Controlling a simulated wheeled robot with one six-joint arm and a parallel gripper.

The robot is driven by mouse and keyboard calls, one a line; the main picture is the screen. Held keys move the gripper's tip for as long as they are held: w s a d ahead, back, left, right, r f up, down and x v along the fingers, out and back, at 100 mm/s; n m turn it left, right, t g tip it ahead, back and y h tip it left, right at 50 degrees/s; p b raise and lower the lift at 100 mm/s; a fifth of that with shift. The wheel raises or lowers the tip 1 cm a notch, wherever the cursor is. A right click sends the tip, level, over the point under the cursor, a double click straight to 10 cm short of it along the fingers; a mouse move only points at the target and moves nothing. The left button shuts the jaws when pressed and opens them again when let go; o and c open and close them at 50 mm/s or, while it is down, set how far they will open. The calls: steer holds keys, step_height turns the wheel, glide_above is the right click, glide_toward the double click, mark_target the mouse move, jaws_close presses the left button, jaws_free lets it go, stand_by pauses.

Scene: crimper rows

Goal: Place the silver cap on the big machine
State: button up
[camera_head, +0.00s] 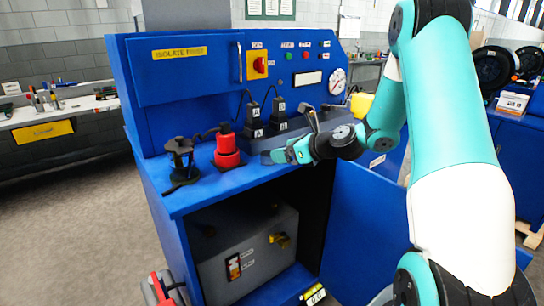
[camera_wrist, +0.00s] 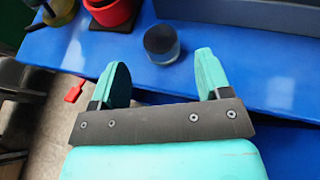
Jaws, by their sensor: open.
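The big machine is a blue cabinet (camera_head: 205,95) with a control panel and a ledge, in the middle of the head view. A small round cap (camera_wrist: 161,44) with a dark top and a silvery side stands on the blue ledge in the wrist view. It lies just beyond my fingertips, roughly between their lines, and nothing grips it. My gripper (camera_wrist: 162,66) is open and empty. In the head view my gripper (camera_head: 281,154) is low over the front of the ledge, and I cannot make out the cap clearly there.
A red stacked cylinder (camera_head: 227,150) and a black spool-like stand (camera_head: 181,158) are on the ledge left of my gripper. Black plug blocks (camera_head: 265,117) stand behind it. A grey box (camera_head: 247,255) sits in the open bay below. A blue door (camera_head: 372,225) hangs open at the right.

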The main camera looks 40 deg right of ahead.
steer(key=v, duration=0.5)
steer(key=s+a+r+n+g+y, duration=0.2)
steer(key=s+a+n+g, duration=0.25)
steer(key=a+n, duration=0.7)
steer(key=s+a+r+n+g+y, duration=0.15)
steer(key=s+a+n+g, duration=0.3)
steer(key=a+n, duration=0.7)
steer(key=s+a+n+g+h, duration=0.1)
steer(key=s+a+n+h, duration=0.1)
steer(key=s+n, duration=0.6)
steer(key=s+a+r+n+g+h, duration=0.1)
steer(key=s+a+n+g+h, duration=0.1)
steer(key=s+a+n, duration=0.3)
steer(key=s+n, duration=0.3)
steer(key=s, duration=0.1)
steer(key=shift+g, duration=0.3)
